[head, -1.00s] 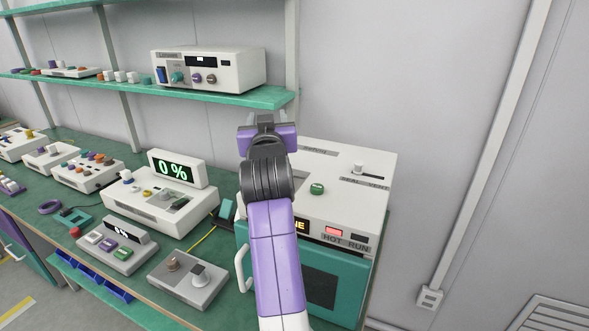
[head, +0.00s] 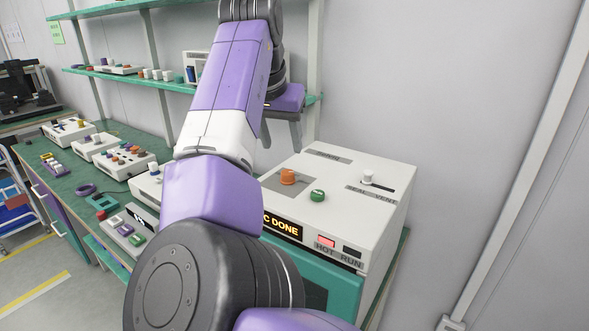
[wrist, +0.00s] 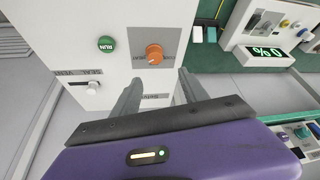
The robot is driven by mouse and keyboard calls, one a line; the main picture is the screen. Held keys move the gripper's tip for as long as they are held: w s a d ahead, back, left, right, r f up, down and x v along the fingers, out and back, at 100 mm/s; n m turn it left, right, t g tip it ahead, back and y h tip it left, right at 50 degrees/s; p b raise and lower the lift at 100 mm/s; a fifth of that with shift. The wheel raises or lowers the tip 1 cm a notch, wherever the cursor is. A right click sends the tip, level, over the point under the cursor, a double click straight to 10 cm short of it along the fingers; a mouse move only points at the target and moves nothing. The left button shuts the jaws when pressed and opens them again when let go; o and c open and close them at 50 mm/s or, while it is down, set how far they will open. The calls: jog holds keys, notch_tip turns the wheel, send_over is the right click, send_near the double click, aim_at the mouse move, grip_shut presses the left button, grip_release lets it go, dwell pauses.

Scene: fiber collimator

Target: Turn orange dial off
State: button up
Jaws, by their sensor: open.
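The orange dial (head: 288,177) is on the top of the white and teal oven-like unit (head: 335,215), on a grey panel left of a green knob. In the wrist view the orange dial (wrist: 154,54) lies just ahead of the fingertips, roughly between their lines. My gripper (head: 281,135) is open and empty, fingers pointing down, above and behind the dial in the head view. It also shows in the wrist view (wrist: 160,85), apart from the dial. The dial's pointer direction is too small to tell.
The unit's front display (head: 283,225) reads "C DONE". A shelf (head: 165,84) with devices is behind my arm. Other devices stand on the bench at left.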

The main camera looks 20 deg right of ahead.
aim_at(287, 172)
jog(key=x, duration=0.2)
jog(key=s+x, duration=0.1)
jog(key=x, duration=0.4)
jog(key=shift+s+a+f, duration=0.15)
jog(key=shift+f, duration=0.6)
jog(key=shift+c, duration=0.4)
grip_shut()
